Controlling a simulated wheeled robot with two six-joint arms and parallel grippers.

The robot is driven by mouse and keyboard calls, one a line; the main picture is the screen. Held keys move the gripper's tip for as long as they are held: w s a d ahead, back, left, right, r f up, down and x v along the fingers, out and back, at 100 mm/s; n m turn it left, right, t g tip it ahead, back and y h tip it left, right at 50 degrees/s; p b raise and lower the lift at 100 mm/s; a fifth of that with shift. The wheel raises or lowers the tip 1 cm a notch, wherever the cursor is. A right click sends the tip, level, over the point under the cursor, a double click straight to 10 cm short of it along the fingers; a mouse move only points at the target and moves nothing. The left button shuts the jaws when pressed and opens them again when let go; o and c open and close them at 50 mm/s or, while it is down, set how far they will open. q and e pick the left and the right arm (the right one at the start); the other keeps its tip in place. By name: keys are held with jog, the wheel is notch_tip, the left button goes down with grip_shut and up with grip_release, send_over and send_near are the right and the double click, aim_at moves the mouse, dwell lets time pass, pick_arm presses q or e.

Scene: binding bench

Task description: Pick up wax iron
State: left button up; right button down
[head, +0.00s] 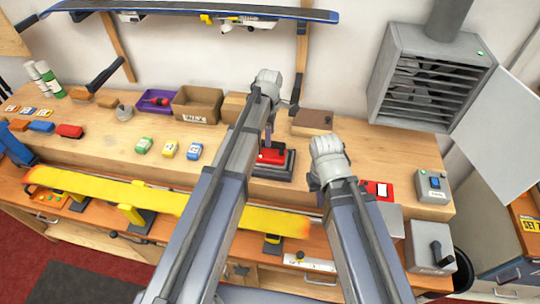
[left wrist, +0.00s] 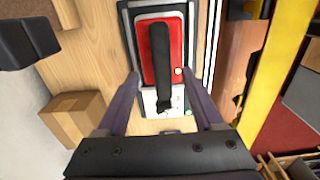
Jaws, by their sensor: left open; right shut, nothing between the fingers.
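The wax iron (head: 272,156) is red with a black handle and sits on a dark-edged stand (head: 284,172) on the bench. In the left wrist view, the iron (left wrist: 157,40) lies below my left gripper with its black handle running lengthwise between the fingers. My left gripper (head: 268,134) is open above the iron; in the left wrist view its fingers (left wrist: 162,80) are on either side of the handle's near end, apart from it. My right gripper (head: 320,184) is to the right of the iron, holding nothing; its fingers are mostly hidden by my arm.
A yellow ski (head: 165,195) lies along the bench's front edge. Cardboard boxes (head: 197,104), a purple tray (head: 156,103) and several small colored wax blocks (head: 169,149) are to the left. A red device (head: 379,190) and grey control box (head: 433,186) are at the right.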

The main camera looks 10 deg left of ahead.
aim_at(270, 151)
pick_arm(q)
notch_tip(270, 151, down, 5)
jog(key=b, duration=0.4)
jog(key=shift+s+d, duration=0.1)
jog(key=shift+r, duration=0.15)
grip_shut()
dwell(1.0)
